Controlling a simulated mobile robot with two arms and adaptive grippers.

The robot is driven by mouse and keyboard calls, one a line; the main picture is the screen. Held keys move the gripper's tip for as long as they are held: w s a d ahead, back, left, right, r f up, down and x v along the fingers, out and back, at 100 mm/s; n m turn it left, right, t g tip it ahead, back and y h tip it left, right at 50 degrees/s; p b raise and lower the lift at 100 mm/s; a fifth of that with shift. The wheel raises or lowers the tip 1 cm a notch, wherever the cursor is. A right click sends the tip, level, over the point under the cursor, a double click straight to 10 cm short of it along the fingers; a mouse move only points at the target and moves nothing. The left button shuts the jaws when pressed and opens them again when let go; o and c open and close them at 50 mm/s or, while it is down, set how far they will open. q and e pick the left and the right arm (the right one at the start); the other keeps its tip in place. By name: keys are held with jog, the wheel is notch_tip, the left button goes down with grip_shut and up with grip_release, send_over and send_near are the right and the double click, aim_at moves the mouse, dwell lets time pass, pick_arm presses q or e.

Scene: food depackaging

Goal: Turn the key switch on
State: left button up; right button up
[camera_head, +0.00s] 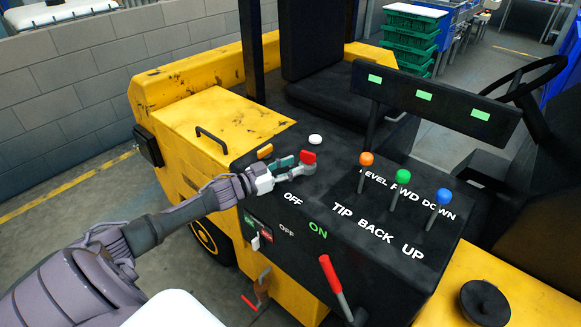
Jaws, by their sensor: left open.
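My left gripper (294,167) reaches in from the left over the top of the black control console (331,203). It is open, with its fingertips beside a small red-topped control (308,157). I cannot tell whether they touch it. White OFF lettering lies just below the gripper, and a green ON and another OFF are lower down. A small white switch (255,242) sits on the front face beside green and red labels. I cannot tell for sure which part is the key switch; the gripper may hide some of it. My right gripper is not in view.
Levers with orange (366,159), green (403,176) and blue (443,196) knobs stand on the right of the console. A red-handled lever (331,274) rises at the front. A white round button (315,139) and an orange piece (264,151) lie near the gripper.

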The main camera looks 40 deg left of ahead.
pick_arm(q)
jog(key=shift+s+a, duration=0.1)
jog(key=shift+s, duration=0.1)
jog(key=v, duration=1.1)
jog(key=shift+s, duration=0.3)
